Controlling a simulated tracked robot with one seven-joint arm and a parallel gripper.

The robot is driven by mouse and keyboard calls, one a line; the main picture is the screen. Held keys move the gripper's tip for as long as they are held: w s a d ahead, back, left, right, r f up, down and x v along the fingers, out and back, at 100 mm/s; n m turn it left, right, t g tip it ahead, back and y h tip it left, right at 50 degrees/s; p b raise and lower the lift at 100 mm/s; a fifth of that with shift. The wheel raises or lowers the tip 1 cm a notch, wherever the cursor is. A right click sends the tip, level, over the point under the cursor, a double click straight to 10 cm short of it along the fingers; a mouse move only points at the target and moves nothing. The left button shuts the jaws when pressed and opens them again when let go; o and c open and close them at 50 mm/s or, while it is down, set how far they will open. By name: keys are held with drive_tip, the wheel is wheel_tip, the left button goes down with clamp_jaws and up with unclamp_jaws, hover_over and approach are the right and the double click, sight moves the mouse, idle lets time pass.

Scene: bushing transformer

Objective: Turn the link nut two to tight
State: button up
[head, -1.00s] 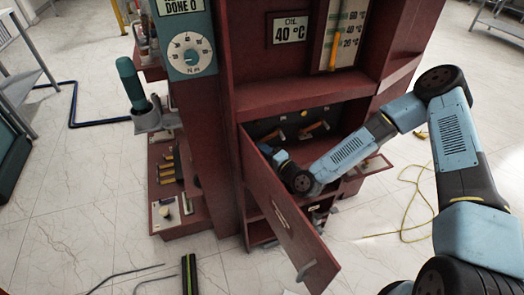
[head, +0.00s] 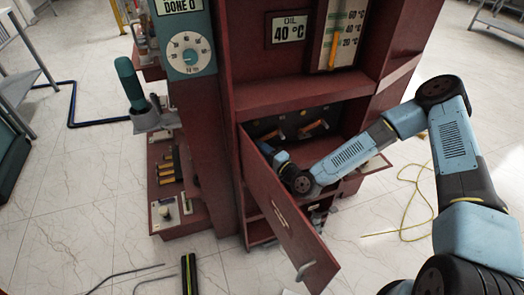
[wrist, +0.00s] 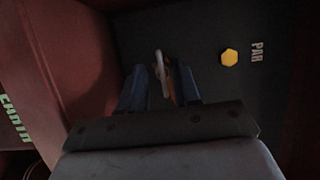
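My gripper (wrist: 160,88) reaches into the cabinet's open lower compartment; the head view hides its fingers behind the door and my wrist. In the wrist view its two fingers stand apart. A pale, orange-edged link or lever (wrist: 160,68) lies between them, and whether they press on it is unclear. A yellow hex nut (wrist: 229,57) sits on the dark panel to the right of the fingers, clear of them, beside the letters "PAR". Two orange-tipped levers (head: 275,134) (head: 314,128) show on the panel in the head view. I cannot tell which nut is number two.
The red door (head: 292,215) hangs open in front of my wrist. A round torque dial (head: 190,53) is on the cabinet's left post, under a sign. A teal-handled tool (head: 130,85) stands in a grey holder at left. A yellow cable (head: 415,195) lies on the floor.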

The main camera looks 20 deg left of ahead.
drive_tip(key=v, duration=1.3)
drive_tip(key=shift+s+d, duration=0.2)
drive_tip(key=shift+d, duration=0.15)
